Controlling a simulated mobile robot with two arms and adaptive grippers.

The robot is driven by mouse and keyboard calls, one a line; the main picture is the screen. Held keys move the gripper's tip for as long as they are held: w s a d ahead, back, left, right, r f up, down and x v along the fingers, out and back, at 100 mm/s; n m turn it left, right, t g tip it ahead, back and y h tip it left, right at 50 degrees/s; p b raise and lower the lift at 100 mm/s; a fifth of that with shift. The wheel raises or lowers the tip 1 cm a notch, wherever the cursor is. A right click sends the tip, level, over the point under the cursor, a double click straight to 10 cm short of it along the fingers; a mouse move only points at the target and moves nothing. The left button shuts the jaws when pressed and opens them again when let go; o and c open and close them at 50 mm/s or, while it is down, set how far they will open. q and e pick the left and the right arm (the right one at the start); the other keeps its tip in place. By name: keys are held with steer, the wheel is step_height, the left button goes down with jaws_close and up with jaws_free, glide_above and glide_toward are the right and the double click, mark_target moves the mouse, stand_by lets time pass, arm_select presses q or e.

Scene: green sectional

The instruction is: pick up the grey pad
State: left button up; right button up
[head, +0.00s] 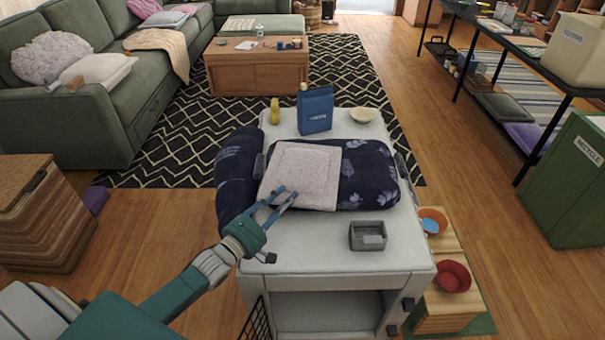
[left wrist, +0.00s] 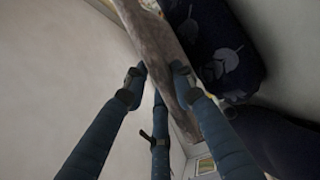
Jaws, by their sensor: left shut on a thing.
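The grey pad (head: 303,172) is a square, light grey-pink cushion in the head view. It lies over the dark blue patterned cushion (head: 368,178) on the white table (head: 310,248). My left gripper (head: 277,199) is at the pad's front left corner and is shut on its edge. In the left wrist view the fingers (left wrist: 160,82) stand on both sides of the pad's edge (left wrist: 155,45), with the dark cushion (left wrist: 225,50) behind. I do not see my right gripper.
A blue box (head: 315,110), a yellow bottle (head: 275,112) and a pale bowl (head: 362,115) stand at the table's back. A grey tray (head: 368,236) sits at the front right. A second dark cushion (head: 237,180) is at the left edge.

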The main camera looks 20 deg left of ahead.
arm_select(q)
step_height(320, 180, up, 20)
steer(key=shift+p, duration=0.95)
steer(key=shift+c, duration=0.5)
